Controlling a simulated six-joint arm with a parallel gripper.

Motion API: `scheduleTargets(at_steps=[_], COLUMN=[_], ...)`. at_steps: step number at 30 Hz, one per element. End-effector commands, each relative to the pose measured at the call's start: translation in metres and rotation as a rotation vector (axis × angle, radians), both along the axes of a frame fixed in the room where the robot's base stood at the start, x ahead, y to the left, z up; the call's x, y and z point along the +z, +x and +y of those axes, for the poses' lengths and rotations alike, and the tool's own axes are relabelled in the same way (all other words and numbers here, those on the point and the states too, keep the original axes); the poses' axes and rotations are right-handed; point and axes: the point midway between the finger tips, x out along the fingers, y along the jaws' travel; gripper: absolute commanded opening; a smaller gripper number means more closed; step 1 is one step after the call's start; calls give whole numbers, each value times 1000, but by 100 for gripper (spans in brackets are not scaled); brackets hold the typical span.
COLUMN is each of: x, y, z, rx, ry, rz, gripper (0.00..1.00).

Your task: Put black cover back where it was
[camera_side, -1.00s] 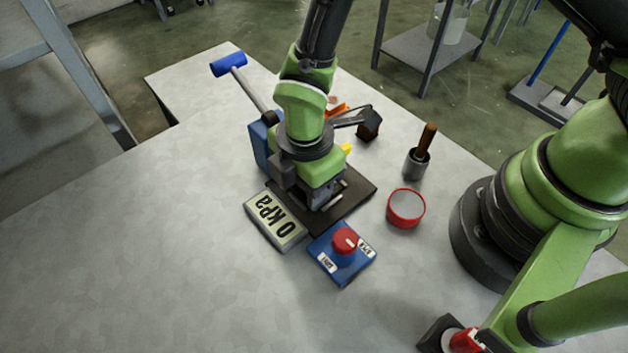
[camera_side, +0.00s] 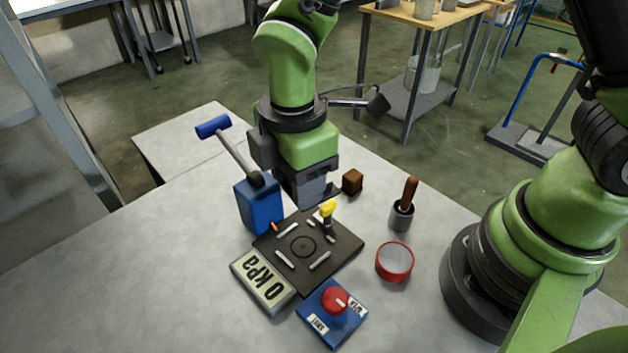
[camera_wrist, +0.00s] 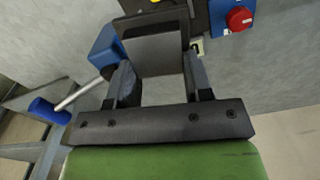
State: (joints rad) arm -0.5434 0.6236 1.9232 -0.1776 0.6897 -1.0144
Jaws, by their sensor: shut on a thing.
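My gripper (camera_side: 306,178) is above the back edge of the black base plate (camera_side: 345,247). In the wrist view its two fingers (camera_wrist: 158,72) are closed on a dark grey, box-like piece, which appears to be the black cover (camera_wrist: 153,48). In the side view the piece is hard to tell apart from the dark gripper body. The base plate is flat, with several pale strips and a ring at its centre. A small yellow-topped fitting (camera_side: 328,210) stands near its back right edge.
A blue box (camera_side: 258,205) with a blue-handled lever stands left of the plate. A 0 kPa display (camera_side: 263,280) and a red-knob switch box (camera_side: 333,310) sit in front. A red-rimmed dish (camera_side: 394,262), a wooden-handled tool in a cup (camera_side: 402,215) and a brown block (camera_side: 352,181) are to the right.

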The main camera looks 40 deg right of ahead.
Motion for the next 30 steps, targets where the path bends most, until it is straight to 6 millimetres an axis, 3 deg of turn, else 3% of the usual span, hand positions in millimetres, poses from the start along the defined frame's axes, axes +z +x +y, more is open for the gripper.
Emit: scheduleTargets(at_steps=[4,9,13,20,23,30], x=[19,39,50,55,54,47], y=[16,20,17,22,37,90], z=[-50,-109,-140,-158,-156,-151], rx=[-412,-923,-1208,-1464,-1614,-2205], ry=[2,2,1,0,-2,-11], rz=[-3,-2,-2,0,-1,-5], gripper=[15,15,15,15,15,15])
